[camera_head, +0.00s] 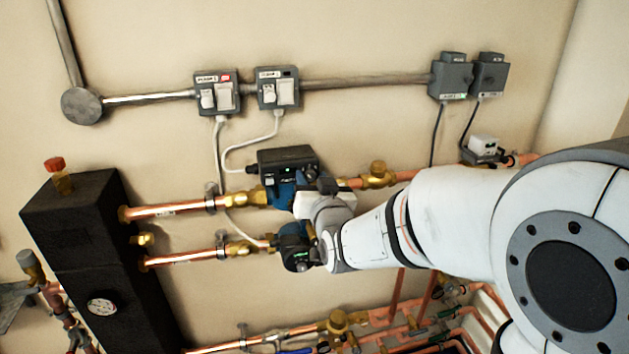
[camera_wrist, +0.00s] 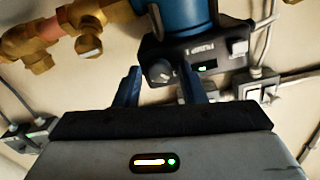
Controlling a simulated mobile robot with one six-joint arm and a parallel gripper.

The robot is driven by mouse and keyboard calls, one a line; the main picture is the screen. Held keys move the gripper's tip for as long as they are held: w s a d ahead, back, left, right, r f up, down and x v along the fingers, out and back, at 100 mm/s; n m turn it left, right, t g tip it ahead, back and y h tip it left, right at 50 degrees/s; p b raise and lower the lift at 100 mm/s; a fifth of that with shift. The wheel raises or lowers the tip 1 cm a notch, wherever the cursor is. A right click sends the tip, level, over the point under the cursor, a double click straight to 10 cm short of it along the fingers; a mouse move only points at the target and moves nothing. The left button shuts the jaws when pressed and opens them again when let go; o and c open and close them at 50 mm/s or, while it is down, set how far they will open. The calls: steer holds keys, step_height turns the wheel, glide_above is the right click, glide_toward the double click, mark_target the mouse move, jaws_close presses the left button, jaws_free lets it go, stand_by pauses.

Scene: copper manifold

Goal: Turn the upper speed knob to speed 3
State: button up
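The upper pump's black control box (camera_head: 287,158) sits on a blue pump body on the upper copper pipe in the head view. In the wrist view the same box (camera_wrist: 186,58) appears upside down, with a "PUMP 1" label and a small green-lit display. Its round dark grey speed knob (camera_wrist: 159,71) shows there, but its setting is too small to read. My gripper (camera_wrist: 160,78) is open, its two blue fingers apart on either side of the knob's line of view. I cannot tell whether they touch it. In the head view my wrist (camera_head: 330,220) hides the fingertips.
Copper pipes with brass valves (camera_head: 378,174) run right of the upper pump. Switch boxes (camera_head: 217,92) and cables are on the wall above. A black manifold block (camera_head: 85,250) stands left.

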jaws_close()
steer(key=shift+f+m+b, duration=0.2)
steer(key=shift+m+b, duration=0.1)
steer(key=shift+b, duration=0.4)
steer(key=shift+f+m+b, duration=0.15)
steer(key=shift+m+b, duration=0.35)
steer(key=shift+b, duration=0.6)
steer(key=m+b, duration=0.1)
steer(key=b, duration=0.2)
steer(key=shift+f+m, duration=0.1)
steer(key=shift+m, duration=0.2)
steer(key=m+b, duration=0.5)
steer(key=b, duration=0.4)
steer(key=shift+b, duration=0.35)
steer(key=m+b, duration=0.5)
steer(key=b, duration=0.1)
steer(key=m+b, duration=0.1)
steer(key=m, duration=0.1)
steer(key=m+b, duration=0.2)
steer(key=shift+r+m, duration=0.3)
steer(key=shift+r, duration=0.05)
